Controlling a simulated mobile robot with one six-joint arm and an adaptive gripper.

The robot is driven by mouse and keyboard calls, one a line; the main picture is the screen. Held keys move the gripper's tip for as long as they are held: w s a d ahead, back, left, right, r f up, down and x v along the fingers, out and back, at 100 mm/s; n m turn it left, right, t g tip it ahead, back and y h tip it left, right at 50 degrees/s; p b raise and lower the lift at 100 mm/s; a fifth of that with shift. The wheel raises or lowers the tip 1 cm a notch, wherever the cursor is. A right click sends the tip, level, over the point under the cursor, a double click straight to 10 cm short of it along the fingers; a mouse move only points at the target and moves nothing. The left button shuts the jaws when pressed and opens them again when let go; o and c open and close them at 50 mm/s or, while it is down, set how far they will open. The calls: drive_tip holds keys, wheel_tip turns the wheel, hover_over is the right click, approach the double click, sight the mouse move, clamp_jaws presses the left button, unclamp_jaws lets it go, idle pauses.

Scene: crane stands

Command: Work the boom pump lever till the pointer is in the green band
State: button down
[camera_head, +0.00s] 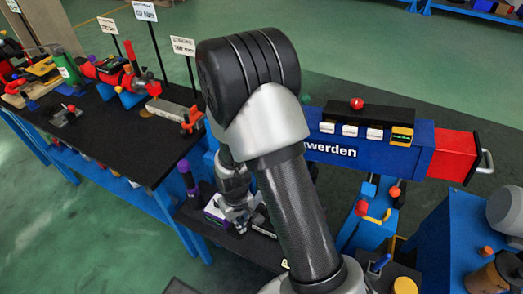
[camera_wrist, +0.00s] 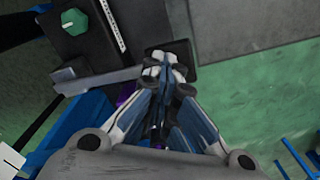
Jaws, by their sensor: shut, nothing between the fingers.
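My gripper (camera_head: 240,212) is shut and empty in the middle of the head view, low over a dark bench beside a purple and white box (camera_head: 215,212). In the wrist view its fingertips (camera_wrist: 165,68) are together over a small dark block (camera_wrist: 185,52). Purple parts (camera_wrist: 124,92) show beside and between the fingers, partly hidden. An upright dark post with a purple top (camera_head: 184,168) stands left of the gripper in the head view. I cannot tell which part is the boom pump lever. No pointer or green band can be made out.
A blue beam (camera_head: 350,152) with a red end (camera_head: 455,155) lies behind my arm. A black-topped table (camera_head: 110,135) with several tools and signs is at left. A green knob (camera_wrist: 70,22) and a white strip (camera_wrist: 112,25) lie near the fingers. Green floor is open front left.

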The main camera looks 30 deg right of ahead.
wheel_tip(320, 180, up, 8)
drive_tip(key=p, duration=0.5)
drive_tip(key=shift+f, duration=0.25)
drive_tip(key=shift+r, duration=0.1)
idle(1.1)
drive_tip(key=s+r+t, duration=0.2)
drive_tip(key=s+r, duration=0.2)
drive_tip(key=r, duration=0.9)
drive_tip(key=s+r+t, duration=0.1)
drive_tip(key=s+r, duration=0.2)
drive_tip(key=r, duration=1)
drive_tip(key=s+r+m+t, duration=0.1)
drive_tip(key=s+r, duration=0.4)
drive_tip(key=s, duration=0.3)
drive_tip(key=shift+t, duration=0.3)
drive_tip(key=shift+s+d, duration=0.1)
drive_tip(key=shift+d, duration=0.1)
